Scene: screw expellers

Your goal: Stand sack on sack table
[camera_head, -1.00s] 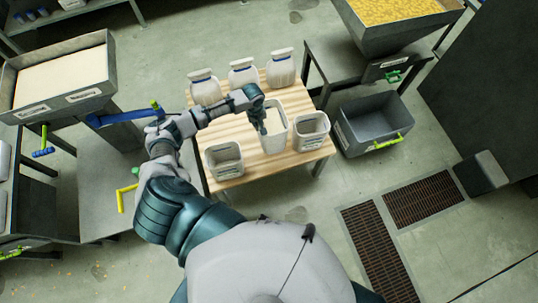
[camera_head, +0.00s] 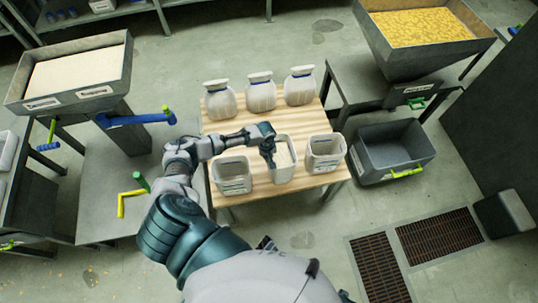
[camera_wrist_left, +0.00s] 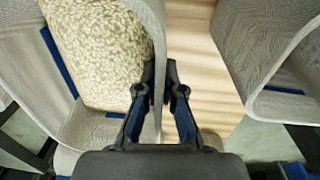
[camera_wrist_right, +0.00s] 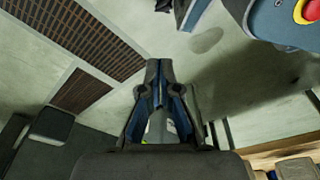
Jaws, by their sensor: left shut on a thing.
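The open sack (camera_head: 284,174), pale and filled with light flakes, is upright between two other open sacks on the wooden sack table (camera_head: 307,119). It is at or just above the tabletop; I cannot tell whether its base touches. My left gripper (camera_head: 271,162) is shut on the sack's rim, one finger inside and one outside. The left wrist view shows the sack's wall (camera_wrist_left: 150,22) between the fingertips (camera_wrist_left: 160,80) and the flakes close by. My right gripper (camera_wrist_right: 160,68) shows only in its wrist view, with its fingertips together and nothing visible between them.
An open sack stands on each side, left (camera_head: 233,184) and right (camera_head: 325,161). Three tied sacks (camera_head: 261,97) line the table's back. A grey bin (camera_head: 392,152) stands right of the table; a hopper (camera_head: 75,75) and blue handle (camera_head: 137,119) are left.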

